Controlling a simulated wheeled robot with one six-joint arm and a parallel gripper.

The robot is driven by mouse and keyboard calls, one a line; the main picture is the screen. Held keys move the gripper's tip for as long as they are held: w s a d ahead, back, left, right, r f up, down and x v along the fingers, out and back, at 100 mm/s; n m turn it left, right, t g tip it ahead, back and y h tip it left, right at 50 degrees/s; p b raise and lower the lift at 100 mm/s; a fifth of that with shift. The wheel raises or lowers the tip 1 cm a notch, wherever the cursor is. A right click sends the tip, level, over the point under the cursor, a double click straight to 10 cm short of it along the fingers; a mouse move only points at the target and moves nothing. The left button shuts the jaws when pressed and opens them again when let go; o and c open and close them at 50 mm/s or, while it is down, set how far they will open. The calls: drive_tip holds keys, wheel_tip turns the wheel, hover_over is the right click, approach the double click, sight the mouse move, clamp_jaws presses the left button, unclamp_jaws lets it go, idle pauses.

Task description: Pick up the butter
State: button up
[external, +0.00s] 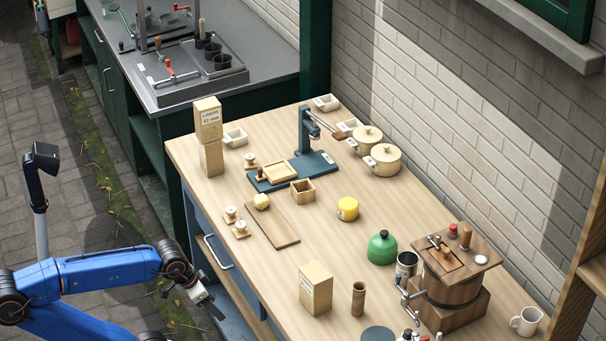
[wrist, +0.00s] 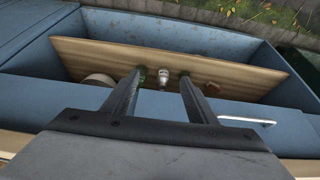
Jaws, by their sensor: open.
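A small pale yellow lump (external: 261,201), which looks like the butter, sits at the far end of a brown wooden board (external: 275,228) on the worktop. A brighter yellow round piece with a pale side (external: 347,208) stands to its right; I cannot tell for sure what it is. My gripper (external: 212,305) is outside the worktop's left edge, low beside the blue cabinet and well apart from the lump. In the wrist view my gripper (wrist: 161,82) is open with nothing between its fingers, facing the blue cabinet. No butter shows in the wrist view.
The cabinet's shelf (wrist: 90,55) holds a few small items.

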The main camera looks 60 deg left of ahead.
wheel_tip(320, 180, up, 38)
drive_tip(key=f, duration=0.1)
drive_tip(key=n+g, duration=0.5)
drive_tip(key=n, duration=1.3)
hover_over(262, 196)
drive_tip(key=shift+f, duration=0.8)
wheel_tip(262, 196, down, 15)
drive_tip(key=shift+w+a+f, duration=0.1)
drive_tip(key=shift+f, duration=0.1)
drive_tip(key=shift+s+f, duration=0.2)
drive_tip(key=shift+f, duration=2.45)
drive_tip(key=c, duration=1.2)
